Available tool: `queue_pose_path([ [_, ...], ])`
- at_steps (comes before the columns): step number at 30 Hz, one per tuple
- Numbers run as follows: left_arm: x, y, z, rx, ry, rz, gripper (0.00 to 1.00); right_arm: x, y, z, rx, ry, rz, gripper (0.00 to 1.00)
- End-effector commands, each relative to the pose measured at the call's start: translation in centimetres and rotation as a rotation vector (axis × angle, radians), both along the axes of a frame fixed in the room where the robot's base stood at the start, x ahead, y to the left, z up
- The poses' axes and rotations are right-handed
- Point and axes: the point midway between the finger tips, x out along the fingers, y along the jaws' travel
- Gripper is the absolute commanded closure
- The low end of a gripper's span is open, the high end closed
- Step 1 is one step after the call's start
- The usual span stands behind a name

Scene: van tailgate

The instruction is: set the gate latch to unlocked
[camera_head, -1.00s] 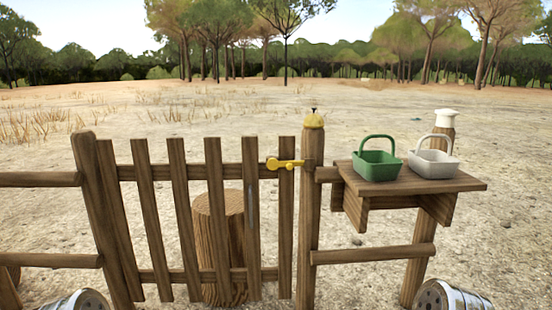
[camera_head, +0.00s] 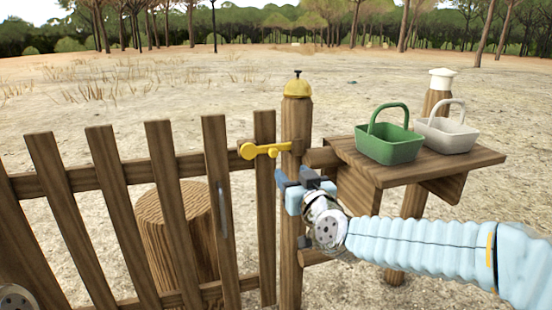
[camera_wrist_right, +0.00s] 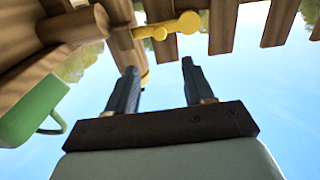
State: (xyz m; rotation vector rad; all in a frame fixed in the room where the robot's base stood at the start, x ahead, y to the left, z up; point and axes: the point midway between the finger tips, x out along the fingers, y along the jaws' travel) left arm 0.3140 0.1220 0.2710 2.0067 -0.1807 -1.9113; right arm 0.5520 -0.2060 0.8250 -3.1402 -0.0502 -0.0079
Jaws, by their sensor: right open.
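The yellow gate latch (camera_head: 266,150) lies across the top of the wooden gate (camera_head: 160,220). Its round knob is at the left end and its bar runs level to the gate post (camera_head: 294,125). The latch also shows in the right wrist view (camera_wrist_right: 165,30), past the fingertips. My right gripper (camera_head: 295,178) is in front of the post, just below and right of the latch, apart from it. Its two dark fingers (camera_wrist_right: 158,80) are spread with nothing between them. My left gripper is out of view.
To the right, a wooden shelf (camera_head: 440,172) bears a green basket (camera_head: 390,148) and a white basket (camera_head: 447,136), close to my right arm. A log stump (camera_head: 180,235) stands behind the gate.

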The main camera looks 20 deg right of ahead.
Motion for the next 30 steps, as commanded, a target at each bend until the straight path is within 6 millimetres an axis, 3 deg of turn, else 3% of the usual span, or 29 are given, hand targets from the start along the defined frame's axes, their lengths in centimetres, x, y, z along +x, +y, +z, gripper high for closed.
queue_pose_path([
  [9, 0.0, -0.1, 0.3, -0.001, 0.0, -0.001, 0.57, 7.2, 0.4, -0.2, -0.001, 0.005, 0.002, 0.48],
  [15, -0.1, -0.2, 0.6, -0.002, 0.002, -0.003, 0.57, 10.8, 0.4, -0.1, -0.001, 0.005, 0.001, 0.48],
  [21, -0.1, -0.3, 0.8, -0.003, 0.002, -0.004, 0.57, 12.4, 0.5, -0.2, -0.001, 0.004, 0.002, 0.48],
  [30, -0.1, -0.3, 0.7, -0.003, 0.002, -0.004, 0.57, 12.5, 0.5, -0.2, 0.0, 0.004, 0.002, 0.51],
])
